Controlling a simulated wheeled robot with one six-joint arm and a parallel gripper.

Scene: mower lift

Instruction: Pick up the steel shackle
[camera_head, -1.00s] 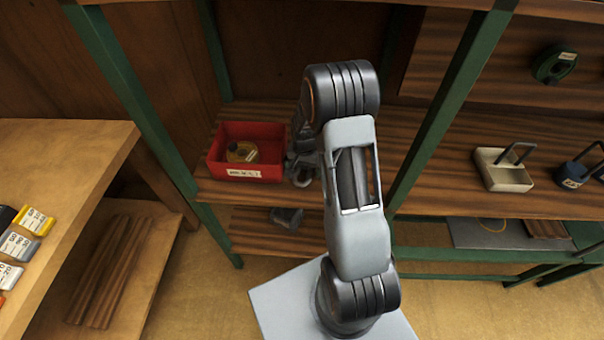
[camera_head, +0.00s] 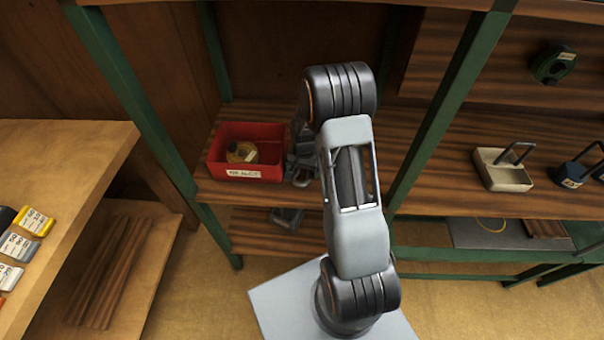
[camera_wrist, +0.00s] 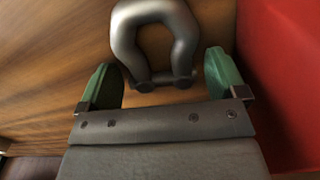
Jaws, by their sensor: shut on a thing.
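The steel shackle (camera_wrist: 186,28) is a grey U-shaped bow with a pin across its lugs, seen in the wrist view at top centre. It lies over the wooden shelf beside a red wall. My gripper (camera_wrist: 163,83) has its green-padded fingers on either side of the shackle's lug end and is shut on it. In the head view my gripper (camera_head: 301,172) is at the shelf just right of the red bin, and the shackle is mostly hidden by my arm there. I cannot tell whether it still touches the shelf.
The red bin (camera_head: 217,160) holds a yellowish roll and stands close to my gripper's left. Green rack posts (camera_head: 440,110) flank this bay. A dark object (camera_head: 287,217) lies on the lower shelf. Padlock-like items (camera_head: 503,172) sit in the right bay.

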